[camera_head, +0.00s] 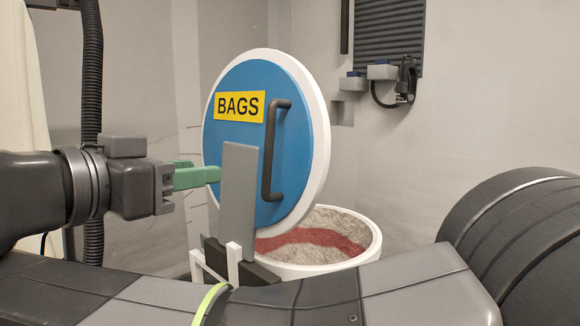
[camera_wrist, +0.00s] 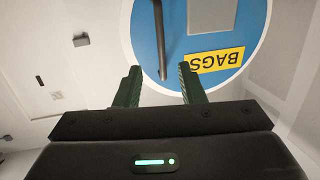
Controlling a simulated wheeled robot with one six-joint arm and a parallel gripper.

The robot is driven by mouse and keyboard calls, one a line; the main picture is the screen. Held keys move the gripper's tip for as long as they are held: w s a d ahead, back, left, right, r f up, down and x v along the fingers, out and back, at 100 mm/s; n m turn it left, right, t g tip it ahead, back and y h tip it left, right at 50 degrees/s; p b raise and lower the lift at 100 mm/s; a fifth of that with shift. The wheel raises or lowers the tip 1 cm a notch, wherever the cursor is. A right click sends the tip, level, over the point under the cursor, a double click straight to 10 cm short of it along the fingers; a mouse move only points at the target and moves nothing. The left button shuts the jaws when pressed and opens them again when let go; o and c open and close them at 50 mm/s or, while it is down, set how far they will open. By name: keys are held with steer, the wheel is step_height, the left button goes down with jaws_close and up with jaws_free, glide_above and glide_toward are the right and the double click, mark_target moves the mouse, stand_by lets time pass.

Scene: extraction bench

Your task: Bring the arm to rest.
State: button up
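My gripper (camera_head: 197,177) has green fingers and is stretched out toward the bin's lid in the camera_head view. In the camera_wrist view my gripper (camera_wrist: 158,88) shows its two fingers spread apart with nothing between them. The round blue lid (camera_head: 225,150) with a white rim stands raised and carries a yellow BAGS label (camera_head: 240,106). Its dark bar handle (camera_head: 272,150) is to the right of the fingers in the camera_head view. The lid (camera_wrist: 180,40) and the handle (camera_wrist: 160,40) lie beyond the fingertips in the camera_wrist view. I cannot tell how far away they are.
A white round bin (camera_head: 345,258) with a pale and red lining stands open below the lid. A grey upright plate (camera_head: 238,200) stands in front of the lid. A dark ribbed hose (camera_head: 92,120) hangs at left. Wall fittings (camera_head: 383,71) are at upper right.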

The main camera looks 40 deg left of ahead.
mark_target(269, 157)
stand_by(0.5)
steer(key=w, duration=0.4)
steer(key=w+a+f+b, duration=0.1)
steer(key=w, duration=0.8)
steer(key=shift+w+a+f, duration=0.25)
steer(key=shift+w+f, duration=0.1)
steer(key=shift+s, duration=0.15)
steer(key=s+d+r+p, duration=0.1)
steer(key=s+r, duration=0.1)
steer(key=s, duration=1.2)
steer(key=w, duration=0.5)
steer(key=w+f, duration=0.1)
steer(key=w, duration=0.4)
steer(key=w+a, duration=0.1)
steer(key=w, duration=0.4)
steer(key=shift+f, duration=0.15)
steer(key=shift+w+d+g+p, duration=0.1)
steer(key=shift+w+g+p, duration=0.7)
steer(key=shift+w, duration=0.15)
steer(key=shift+w+f, duration=0.15)
steer(key=shift+w, duration=0.25)
steer(key=shift+d+f, duration=0.1)
